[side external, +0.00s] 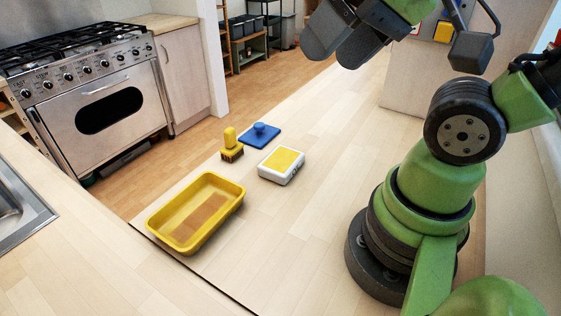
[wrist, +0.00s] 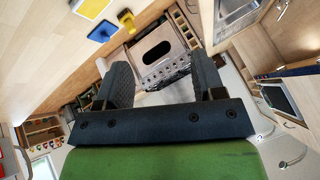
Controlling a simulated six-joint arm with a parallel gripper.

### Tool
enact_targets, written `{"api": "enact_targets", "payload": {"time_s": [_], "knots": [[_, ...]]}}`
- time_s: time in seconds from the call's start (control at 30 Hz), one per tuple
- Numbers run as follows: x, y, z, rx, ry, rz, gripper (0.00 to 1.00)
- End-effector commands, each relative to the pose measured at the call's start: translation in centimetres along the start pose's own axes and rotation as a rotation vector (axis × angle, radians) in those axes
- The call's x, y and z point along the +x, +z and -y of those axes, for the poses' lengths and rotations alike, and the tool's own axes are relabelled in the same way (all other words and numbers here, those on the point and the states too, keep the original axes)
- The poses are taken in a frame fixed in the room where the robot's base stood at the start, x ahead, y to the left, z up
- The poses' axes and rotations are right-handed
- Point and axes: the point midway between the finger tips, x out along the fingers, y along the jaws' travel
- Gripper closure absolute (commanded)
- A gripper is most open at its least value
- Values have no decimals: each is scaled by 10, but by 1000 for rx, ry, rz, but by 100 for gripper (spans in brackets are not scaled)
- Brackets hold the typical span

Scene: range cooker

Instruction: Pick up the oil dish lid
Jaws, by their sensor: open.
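The lid appears to be the blue square plate with a round blue knob (side external: 262,131). It lies flat on the pale worktop in the side view, knob up, and shows near the top of the wrist view (wrist: 103,32). A yellow tray (side external: 236,205), perhaps the oil dish, stands uncovered nearer the camera, with a brownish inside floor. My gripper (side external: 334,54) is raised high above the worktop, to the right of the lid and well apart from it. Its two dark fingers are spread and empty in the wrist view (wrist: 160,65).
A yellow-handled brush (side external: 231,145) stands close to the lid's left side. A white box with a yellow top (side external: 282,165) sits just in front of it. A steel range cooker (side external: 95,85) stands beyond the worktop's edge, and a sink (side external: 15,205) at left. The worktop's middle is clear.

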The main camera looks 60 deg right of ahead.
Motion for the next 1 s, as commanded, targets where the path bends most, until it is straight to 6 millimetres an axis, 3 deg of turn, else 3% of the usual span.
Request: {"api": "enact_targets", "payload": {"time_s": [0.27,0.37,0.47,0.77,1.0], "knots": [[1,-2,0,1,4,0,38],[6,-14,0,1,25,4,38],[18,-37,-3,3,68,9,38],[95,-124,-44,-6,222,37,38],[178,-160,-111,-20,320,81,38]]}}
